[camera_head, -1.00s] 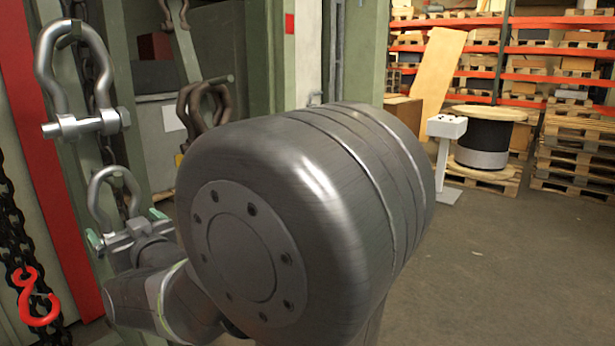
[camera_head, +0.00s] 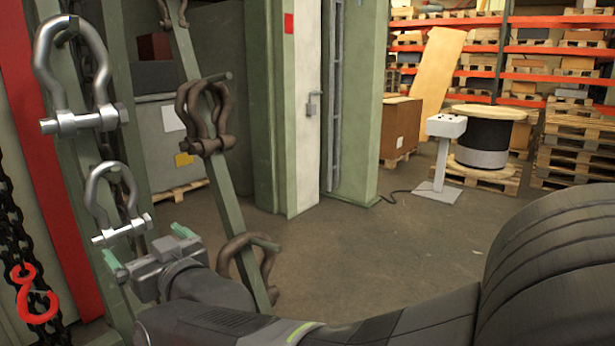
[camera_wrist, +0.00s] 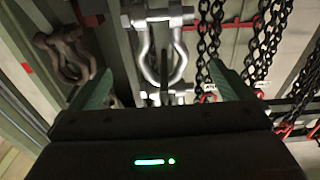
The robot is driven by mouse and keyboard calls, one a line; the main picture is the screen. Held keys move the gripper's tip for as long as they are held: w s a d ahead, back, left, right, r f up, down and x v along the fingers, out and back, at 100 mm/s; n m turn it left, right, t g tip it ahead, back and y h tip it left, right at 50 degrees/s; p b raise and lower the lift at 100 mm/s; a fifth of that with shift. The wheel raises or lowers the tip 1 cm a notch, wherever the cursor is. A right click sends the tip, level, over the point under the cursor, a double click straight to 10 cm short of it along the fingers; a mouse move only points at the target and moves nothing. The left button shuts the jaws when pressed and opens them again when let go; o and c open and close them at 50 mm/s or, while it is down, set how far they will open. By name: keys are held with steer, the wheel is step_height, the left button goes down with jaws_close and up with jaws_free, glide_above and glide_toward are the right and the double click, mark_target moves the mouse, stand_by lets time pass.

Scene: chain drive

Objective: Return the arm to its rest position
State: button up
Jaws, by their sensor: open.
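My gripper (camera_head: 148,246) is at the lower left of the head view, with its two green fingers spread apart and nothing between them. It is just below and to the right of a small silver shackle (camera_head: 123,231), apart from it as far as I can tell. In the wrist view the open fingers of my gripper (camera_wrist: 163,88) frame a silver shackle (camera_wrist: 146,62) beyond them. My arm (camera_head: 400,318) stretches along the bottom of the head view to a large dark joint at the lower right.
A large silver shackle (camera_head: 80,123) hangs at upper left, above black chain and a red hook (camera_head: 36,316). Rusty shackles (camera_head: 208,147) hang on a slanted green bar near the gripper. The floor (camera_head: 400,250) is clear toward a grey pedestal (camera_head: 440,165) and pallets.

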mark_target(123, 227)
steer(key=p+x, duration=0.1)
steer(key=x, duration=1.1)
steer(key=shift+w+a+f, duration=0.15)
steer(key=shift+w+a, duration=0.05)
steer(key=shift+a, duration=0.15)
steer(key=shift+w+a+r+p, duration=0.2)
steer(key=shift+r+p, duration=0.1)
steer(key=shift+p, duration=0.45)
steer(key=shift+s+d+r+p, duration=0.15)
steer(key=shift+p, duration=0.3)
steer(key=v, duration=0.7)
steer(key=shift+d+r+b, duration=0.3)
steer(key=shift+d+r, duration=0.05)
steer(key=shift+d, duration=0.1)
steer(key=shift+s+d+f, duration=0.1)
steer(key=shift+s, duration=0.05)
